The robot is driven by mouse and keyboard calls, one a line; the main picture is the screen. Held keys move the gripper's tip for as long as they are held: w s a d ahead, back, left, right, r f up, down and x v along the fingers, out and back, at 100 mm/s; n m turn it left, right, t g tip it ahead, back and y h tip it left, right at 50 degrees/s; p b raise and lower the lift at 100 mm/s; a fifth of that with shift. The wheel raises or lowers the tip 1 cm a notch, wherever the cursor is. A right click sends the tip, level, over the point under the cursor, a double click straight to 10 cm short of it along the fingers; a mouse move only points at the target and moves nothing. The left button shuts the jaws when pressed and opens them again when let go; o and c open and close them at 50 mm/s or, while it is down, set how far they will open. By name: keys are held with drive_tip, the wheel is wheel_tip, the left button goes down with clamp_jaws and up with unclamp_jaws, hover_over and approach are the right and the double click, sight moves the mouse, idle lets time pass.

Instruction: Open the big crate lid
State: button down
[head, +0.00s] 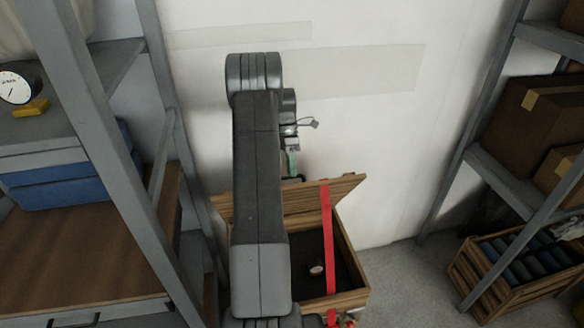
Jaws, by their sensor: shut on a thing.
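The big wooden crate (345,252) stands on the floor against the white wall, partly hidden behind my arm. Its wooden lid (310,198) is raised at the back and tilted, so the dark inside shows. A small round object (316,269) is inside. A red strap (327,240) runs from the lid down across the opening to the front. My gripper (292,172) is at the lid's upper edge, shut on a dark handle (297,178) there. My arm hides the left part of the lid and the exact grip.
A grey shelf rack with a blue bin (75,180) and a gauge (15,87) stands close on the left. Another rack with cardboard boxes (530,120) is on the right. A wooden crate of dark bottle-like items (515,265) stands below it. Floor between is clear.

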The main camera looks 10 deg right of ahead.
drive_tip(key=shift+w+a+f, duration=0.15)
drive_tip(key=shift+a+f, duration=0.05)
drive_tip(key=shift+f, duration=0.55)
drive_tip(key=c, duration=1.6)
unclamp_jaws()
drive_tip(key=o, duration=0.4)
drive_tip(key=shift+w+f, duration=0.3)
drive_tip(key=shift+w, duration=0.05)
drive_tip(key=shift+s+r, duration=0.1)
drive_tip(key=shift+r, duration=0.05)
drive_tip(key=shift+c, duration=0.5)
